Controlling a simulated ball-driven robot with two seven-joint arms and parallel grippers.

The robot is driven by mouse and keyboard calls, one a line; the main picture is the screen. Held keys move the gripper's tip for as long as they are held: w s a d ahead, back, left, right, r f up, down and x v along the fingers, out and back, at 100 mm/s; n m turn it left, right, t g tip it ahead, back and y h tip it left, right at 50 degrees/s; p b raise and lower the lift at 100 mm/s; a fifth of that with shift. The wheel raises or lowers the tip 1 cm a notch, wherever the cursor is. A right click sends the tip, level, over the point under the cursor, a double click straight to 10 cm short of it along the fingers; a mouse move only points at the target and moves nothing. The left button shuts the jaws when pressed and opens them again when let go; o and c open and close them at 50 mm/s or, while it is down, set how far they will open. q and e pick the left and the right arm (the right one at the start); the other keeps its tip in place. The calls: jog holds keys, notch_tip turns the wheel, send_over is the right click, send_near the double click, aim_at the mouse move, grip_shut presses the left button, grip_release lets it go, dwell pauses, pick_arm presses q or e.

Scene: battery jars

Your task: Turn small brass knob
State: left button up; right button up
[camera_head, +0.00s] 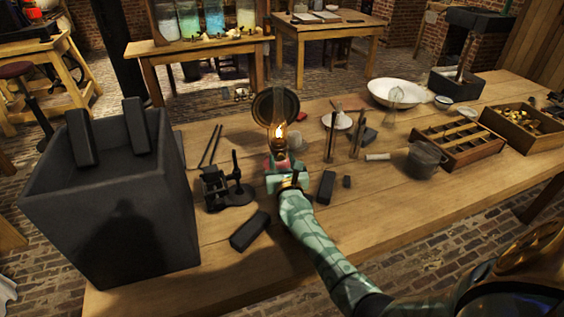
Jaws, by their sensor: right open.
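An oil lamp with a lit flame (280,131) and a round dark reflector (264,106) stands near the middle of the wooden table. My right arm reaches in from the lower right. My right gripper (284,166) is at the base of the lamp, just below the flame, and hides much of that base. It is open; I cannot tell whether its fingers touch the lamp. The small brass knob cannot be made out; it is too small or hidden behind the gripper. My left gripper is not in view.
A large dark jar (120,215) stands at the left. A small black stand (228,190) and a dark block (249,231) lie left of my arm; another dark block (326,187) lies right of it. A grey pot (424,160) and divided wooden tray (459,144) are further right.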

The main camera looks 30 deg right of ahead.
grip_shut()
jog(key=shift+n, duration=0.4)
jog(key=n+p, duration=0.2)
jog(key=n, duration=0.1)
jog(key=shift+r+n, duration=0.1)
jog(key=shift+n, duration=0.2)
jog(key=n+p, duration=0.2)
jog(key=n, duration=0.3)
jog(key=shift+a, duration=0.1)
jog(key=n+p, duration=0.1)
jog(key=n, duration=0.4)
jog(key=shift+n+p, duration=0.3)
jog(key=shift+n, duration=0.1)
jog(key=shift+f+n+p, duration=0.2)
jog(key=shift+n+p, duration=0.3)
jog(key=shift+n, duration=1.6)
